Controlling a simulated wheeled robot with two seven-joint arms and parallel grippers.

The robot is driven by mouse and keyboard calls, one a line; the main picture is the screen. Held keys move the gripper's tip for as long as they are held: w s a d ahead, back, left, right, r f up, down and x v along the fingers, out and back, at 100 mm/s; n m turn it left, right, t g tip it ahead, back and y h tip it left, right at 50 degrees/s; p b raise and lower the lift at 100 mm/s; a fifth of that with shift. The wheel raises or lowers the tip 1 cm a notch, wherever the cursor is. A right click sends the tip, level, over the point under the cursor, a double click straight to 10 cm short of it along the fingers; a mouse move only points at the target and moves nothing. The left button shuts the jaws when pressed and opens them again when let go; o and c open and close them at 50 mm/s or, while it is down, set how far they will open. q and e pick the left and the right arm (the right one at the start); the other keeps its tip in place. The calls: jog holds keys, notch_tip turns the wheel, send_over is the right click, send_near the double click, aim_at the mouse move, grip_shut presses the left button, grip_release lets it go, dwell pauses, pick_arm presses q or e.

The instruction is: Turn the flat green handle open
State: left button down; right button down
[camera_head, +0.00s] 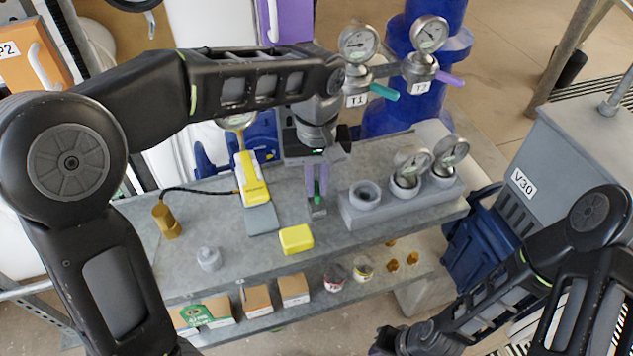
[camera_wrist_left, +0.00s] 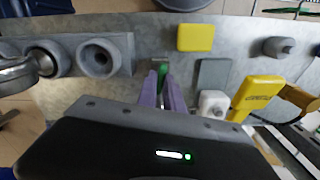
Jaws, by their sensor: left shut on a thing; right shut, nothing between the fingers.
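The flat green handle (camera_head: 317,190) is low over the workbench, between the purple fingers of my left gripper (camera_head: 317,183). The fingers are shut on it and point down. In the left wrist view the green handle (camera_wrist_left: 162,70) shows at the tips of my left gripper (camera_wrist_left: 162,88), next to a small grey block. The fingers hide part of the handle, so its exact angle is hard to read. My right arm comes in at the lower right; its gripper fingers do not show.
A grey block with round sockets and gauges (camera_head: 359,212) stands just right of the handle. A yellow box (camera_head: 296,239) and a yellow meter (camera_head: 251,178) are to the left. Gauge T1 with a teal lever (camera_head: 384,92) and gauge T2 with a purple lever (camera_head: 449,79) stand behind.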

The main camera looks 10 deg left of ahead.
aim_at(316, 188)
pick_arm(q)
jog(key=shift+n, duration=1.2)
jog(key=c, duration=1.5)
grip_release()
notch_tip(316, 188, up, 8)
jog(key=shift+f, duration=0.1)
